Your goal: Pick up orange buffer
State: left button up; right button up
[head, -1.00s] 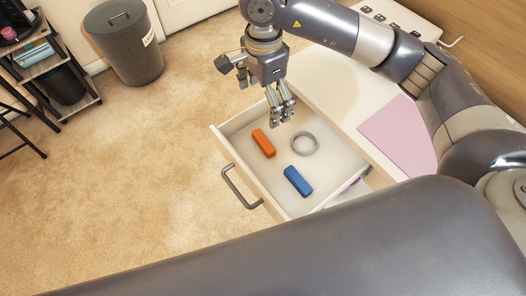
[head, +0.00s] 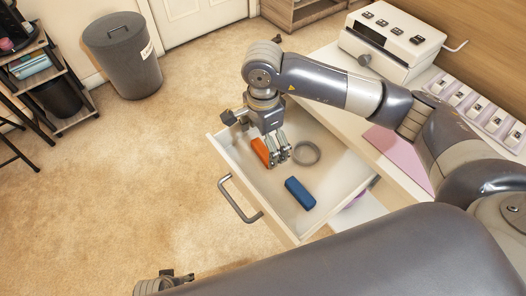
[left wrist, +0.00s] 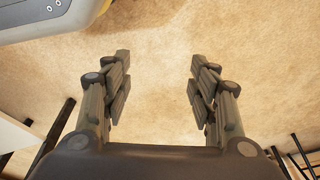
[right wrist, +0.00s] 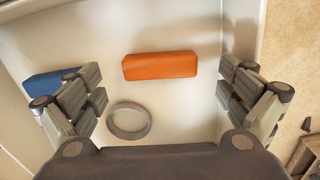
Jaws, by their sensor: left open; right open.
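The orange buffer (head: 260,152) is a block lying in the open drawer (head: 335,193), near its left side. In the right wrist view the orange buffer (right wrist: 160,65) lies ahead between the open fingers, clear of both. My right gripper (head: 278,161) is open and low over the drawer, just right of the buffer in the head view, partly covering it. It also shows in the right wrist view (right wrist: 165,95). My left gripper (left wrist: 158,85) is open and empty above bare floor.
A blue block (head: 300,193) and a grey ring (head: 306,153) lie in the same drawer. The drawer handle (head: 240,199) sticks out at the front. A white device (head: 392,40) and a pink mat (head: 398,152) are on the desk. A grey bin (head: 122,55) stands on the floor.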

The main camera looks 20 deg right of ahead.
aim_at(261, 150)
notch_tip(261, 150, down, 2)
jog(key=shift+f, duration=0.25)
jog(key=c, duration=0.9)
